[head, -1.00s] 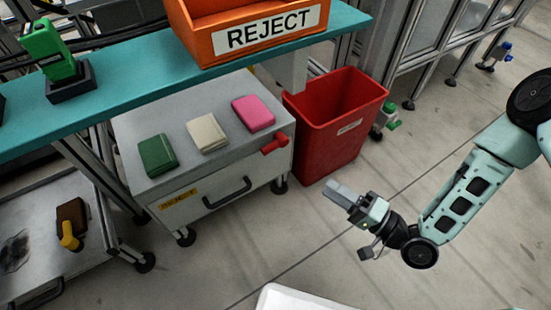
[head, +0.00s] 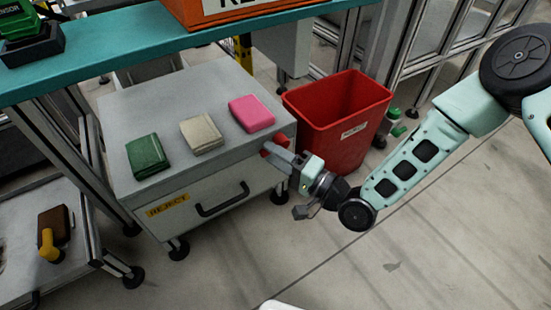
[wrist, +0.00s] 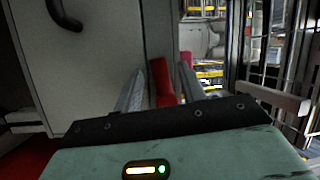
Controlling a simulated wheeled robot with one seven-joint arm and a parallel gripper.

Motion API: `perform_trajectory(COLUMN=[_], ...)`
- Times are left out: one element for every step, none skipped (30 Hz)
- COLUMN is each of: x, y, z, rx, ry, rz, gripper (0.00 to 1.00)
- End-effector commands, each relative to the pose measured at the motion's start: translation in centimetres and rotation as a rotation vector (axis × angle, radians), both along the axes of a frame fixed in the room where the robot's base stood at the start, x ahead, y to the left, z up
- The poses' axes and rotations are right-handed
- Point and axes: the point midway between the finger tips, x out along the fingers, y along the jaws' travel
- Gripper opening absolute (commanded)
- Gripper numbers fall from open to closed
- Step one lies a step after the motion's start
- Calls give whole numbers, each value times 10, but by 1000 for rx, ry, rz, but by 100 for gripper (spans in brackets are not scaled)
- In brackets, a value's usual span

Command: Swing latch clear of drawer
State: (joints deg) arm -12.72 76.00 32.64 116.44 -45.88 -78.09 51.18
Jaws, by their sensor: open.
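The red latch (head: 281,141) is at the upper right front corner of the grey drawer cabinet (head: 228,188). My gripper (head: 277,155) is at the latch, in front of the cabinet's right end, and its fingers hide part of it. In the wrist view the red latch (wrist: 161,80) shows between the two open fingers (wrist: 158,85). I cannot tell whether either finger touches it. The drawer front has a black handle (head: 222,200), which also shows at the top left of the wrist view (wrist: 66,18), and a yellow REJECT label (head: 167,205).
A teal shelf (head: 115,62) runs above. The floor in front is clear.

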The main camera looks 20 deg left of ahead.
Motion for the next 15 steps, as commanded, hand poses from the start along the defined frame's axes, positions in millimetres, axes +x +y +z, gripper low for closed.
perform_trajectory(x=[0,1,1,1,1,1,1,1,1,1,1,1,1,1,1], y=[2,2,3,3,3,3,3,3,3,3,3,3,3,3,3], z=[0,0,0,1,1,1,1,1,1,1,1,1,1,1,1], rx=[1,1,1,0,0,0,0,0,0,0,0,0,0,0,0], ry=[0,0,0,0,0,0,0,0,0,0,0,0,0,0,0], rz=[0,0,0,0,0,0,0,0,0,0,0,0,0,0,0], gripper=[41,41,41,41,41,41,41,41,41,35,27,16,7,0,0])
